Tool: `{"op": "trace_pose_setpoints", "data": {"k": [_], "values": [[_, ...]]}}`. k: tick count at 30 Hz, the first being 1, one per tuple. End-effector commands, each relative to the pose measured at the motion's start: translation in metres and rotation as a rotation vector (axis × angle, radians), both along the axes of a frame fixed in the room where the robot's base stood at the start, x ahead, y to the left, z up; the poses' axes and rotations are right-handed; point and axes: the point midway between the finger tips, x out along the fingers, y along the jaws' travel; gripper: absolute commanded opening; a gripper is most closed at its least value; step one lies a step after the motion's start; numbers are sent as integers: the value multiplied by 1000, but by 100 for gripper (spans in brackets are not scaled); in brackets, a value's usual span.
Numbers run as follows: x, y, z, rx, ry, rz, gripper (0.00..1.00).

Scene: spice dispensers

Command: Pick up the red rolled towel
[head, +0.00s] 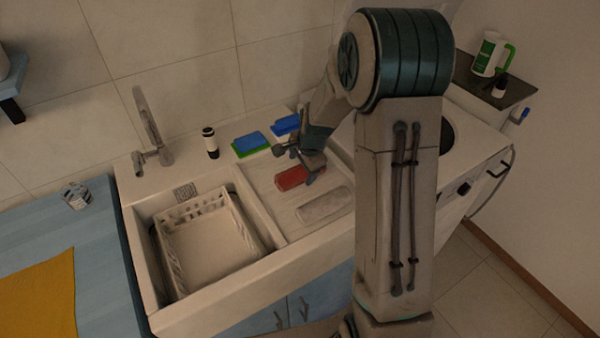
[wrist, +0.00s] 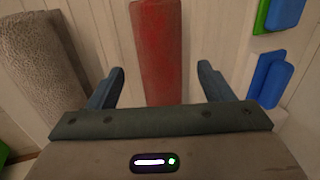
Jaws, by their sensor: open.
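The red rolled towel (head: 291,178) lies on the ribbed drainboard to the right of the sink basin. In the wrist view the red rolled towel (wrist: 158,50) runs lengthwise between the two fingers, with a gap on each side. My gripper (head: 306,174) is open at the towel in the head view, and my arm hides part of that area. In the wrist view the fingertips of my gripper (wrist: 161,78) stand either side of the towel, and its near end is hidden behind the gripper body. I cannot tell the height of the fingertips over the drainboard.
A grey rolled towel (head: 325,205) lies beside the red one; it also shows in the wrist view (wrist: 42,60). Blue and green sponges (head: 250,143) and a dark bottle (head: 210,142) stand behind. A white basket (head: 258,243) sits in the sink, under the tap (head: 152,130).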

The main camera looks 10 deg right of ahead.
Motion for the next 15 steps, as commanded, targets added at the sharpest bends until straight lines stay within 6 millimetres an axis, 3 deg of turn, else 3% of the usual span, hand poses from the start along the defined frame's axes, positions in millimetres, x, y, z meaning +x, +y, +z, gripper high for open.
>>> {"op": "trace_pose_setpoints", "data": {"k": [9, 15], "values": [[10, 0, -31, 0, 2, 1, 74], [12, 0, -33, 0, 0, 1, 74]]}}
